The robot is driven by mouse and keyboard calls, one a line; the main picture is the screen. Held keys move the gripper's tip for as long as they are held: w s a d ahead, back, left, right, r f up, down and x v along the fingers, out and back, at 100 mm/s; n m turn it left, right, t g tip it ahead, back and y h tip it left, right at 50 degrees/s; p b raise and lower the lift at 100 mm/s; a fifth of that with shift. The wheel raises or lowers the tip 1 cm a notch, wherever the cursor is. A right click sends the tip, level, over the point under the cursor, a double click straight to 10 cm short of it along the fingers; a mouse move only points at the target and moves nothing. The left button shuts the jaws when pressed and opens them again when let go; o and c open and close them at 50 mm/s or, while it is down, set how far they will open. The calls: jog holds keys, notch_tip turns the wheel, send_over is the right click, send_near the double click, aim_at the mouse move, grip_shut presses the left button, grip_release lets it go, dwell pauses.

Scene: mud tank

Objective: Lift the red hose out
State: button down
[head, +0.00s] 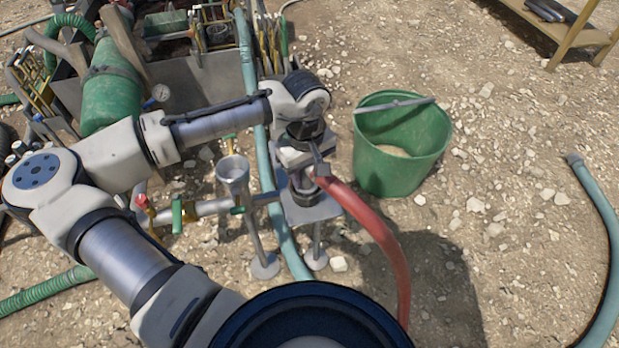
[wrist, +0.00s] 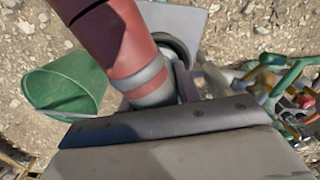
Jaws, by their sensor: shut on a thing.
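The red hose (head: 382,240) runs from under my gripper down to the right and out of the lower part of the head view. In the wrist view its red end (wrist: 118,42) has a grey metal collar (wrist: 152,80), close beside a round metal socket (wrist: 176,48). My gripper (head: 312,172) is over a small metal stand (head: 308,208) and is shut on the hose near its end. The wrist view shows the hose end against the gripper's edge. Whether the collar still sits inside the socket I cannot tell.
A green bucket (head: 400,150) with a bar across its rim stands right of the gripper. A metal funnel (head: 233,172) and valve pipes stand to the left. A mud tank with hoses (head: 190,80) is behind. A teal hose (head: 606,230) lies at the right on open gravel.

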jog(key=shift+r, duration=0.15)
notch_tip(320, 180, up, 20)
jog(key=p, duration=0.2)
dwell(0.5)
